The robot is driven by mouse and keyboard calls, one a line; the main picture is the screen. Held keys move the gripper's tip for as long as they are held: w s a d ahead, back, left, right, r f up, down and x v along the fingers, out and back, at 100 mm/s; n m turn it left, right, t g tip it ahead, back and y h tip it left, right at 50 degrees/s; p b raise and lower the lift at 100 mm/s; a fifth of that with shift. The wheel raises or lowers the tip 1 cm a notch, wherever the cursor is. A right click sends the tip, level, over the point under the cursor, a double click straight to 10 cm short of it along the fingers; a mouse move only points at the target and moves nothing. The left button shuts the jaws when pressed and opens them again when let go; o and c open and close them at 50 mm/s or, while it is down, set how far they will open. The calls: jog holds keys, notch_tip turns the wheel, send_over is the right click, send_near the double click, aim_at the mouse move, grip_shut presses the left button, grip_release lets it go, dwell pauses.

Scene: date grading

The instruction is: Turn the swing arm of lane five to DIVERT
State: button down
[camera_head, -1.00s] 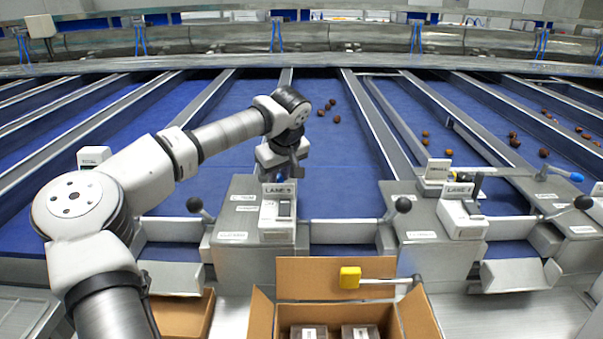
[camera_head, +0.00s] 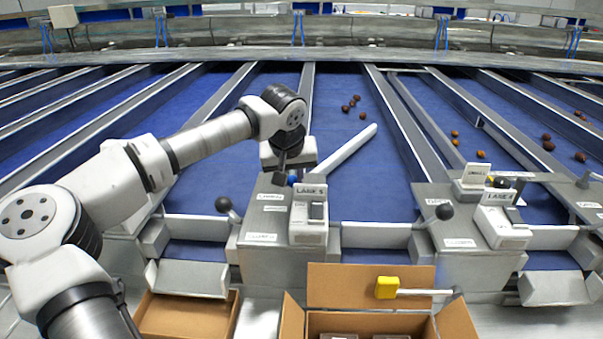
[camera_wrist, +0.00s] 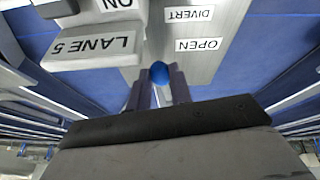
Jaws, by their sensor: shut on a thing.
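The lane five swing arm (camera_head: 348,150) is a pale bar slanting up and right across part of the blue lane. My gripper (camera_head: 287,179) is lowered behind the LANE 5 unit (camera_head: 309,215), at the near end of that lane. In the wrist view, my gripper's fingers (camera_wrist: 160,82) are closed around a blue knob (camera_wrist: 160,72). The knob also shows in the head view (camera_head: 292,181). The OPEN label (camera_wrist: 198,45) and DIVERT label (camera_wrist: 194,14) lie on the grey housing beside the knob. The bar's pivot is hidden.
A black ball lever (camera_head: 223,204) stands left of the LANE 5 unit. The LANE 4 unit (camera_head: 502,225) is to the right. Several dates (camera_head: 355,103) lie on the lane five belt. An open carton (camera_head: 370,285) with a yellow-tipped bar (camera_head: 387,288) stands in front.

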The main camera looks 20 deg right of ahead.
jog(key=shift+w+a+r+m+h, duration=0.1)
jog(key=shift+w+a+m+h, duration=0.2)
jog(key=shift+a+m, duration=0.35)
jog(key=c, duration=1.3)
grip_release()
jog(key=shift+o, duration=0.2)
jog(key=b+v, duration=0.2)
jog(key=v, duration=1.1)
jog(key=shift+r+b, duration=0.35)
jog(key=shift+b, duration=0.05)
jog(key=shift+a+f, duration=0.1)
jog(key=shift+a, duration=0.05)
